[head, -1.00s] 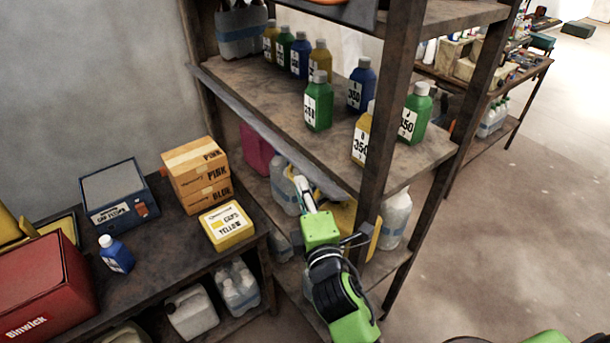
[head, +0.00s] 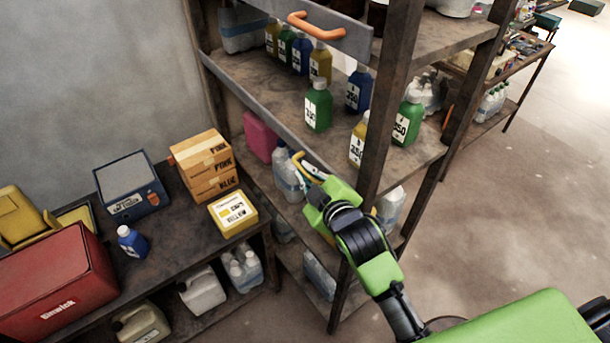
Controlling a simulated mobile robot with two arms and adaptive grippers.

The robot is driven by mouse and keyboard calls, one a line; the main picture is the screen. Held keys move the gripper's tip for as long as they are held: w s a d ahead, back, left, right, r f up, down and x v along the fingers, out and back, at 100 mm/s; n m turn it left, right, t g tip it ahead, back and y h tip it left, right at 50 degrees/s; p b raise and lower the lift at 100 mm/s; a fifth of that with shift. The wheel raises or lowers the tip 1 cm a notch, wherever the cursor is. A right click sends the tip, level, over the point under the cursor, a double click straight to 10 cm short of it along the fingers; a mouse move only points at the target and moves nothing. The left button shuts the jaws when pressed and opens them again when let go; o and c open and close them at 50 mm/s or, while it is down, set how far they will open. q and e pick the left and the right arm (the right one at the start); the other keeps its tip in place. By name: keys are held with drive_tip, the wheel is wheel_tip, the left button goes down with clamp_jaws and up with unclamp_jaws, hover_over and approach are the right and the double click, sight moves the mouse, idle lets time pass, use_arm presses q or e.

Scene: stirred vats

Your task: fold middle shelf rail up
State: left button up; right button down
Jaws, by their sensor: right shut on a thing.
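The middle shelf rail (head: 262,106) is a long grey strip along the front edge of the middle shelf (head: 275,95). A yellow curved handle (head: 297,158) shows just below the rail, towards its right end. My right gripper (head: 311,172) is shut on this handle; its green body partly covers the handle and the jugs behind. The rail shows nearly edge-on, so its exact tilt is hard to tell. My left gripper is not in view.
Several bottles, including a green one (head: 318,105), stand on the middle shelf behind the rail. An upper rail with an orange handle (head: 316,27) is above. A rack post (head: 384,110) rises beside my right arm. A bench with boxes (head: 203,165) stands at the left.

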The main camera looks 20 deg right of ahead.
drive_tip(key=shift+w+d+r+m+y, duration=0.1)
drive_tip(key=shift+d+r+m+y, duration=0.2)
drive_tip(key=shift+m, duration=0.2)
drive_tip(key=shift+g, duration=0.3)
drive_tip(key=c, duration=2.4)
unclamp_jaws()
drive_tip(key=v, duration=1.2)
drive_tip(key=shift+f, duration=0.1)
drive_tip(key=shift+w, duration=0.1)
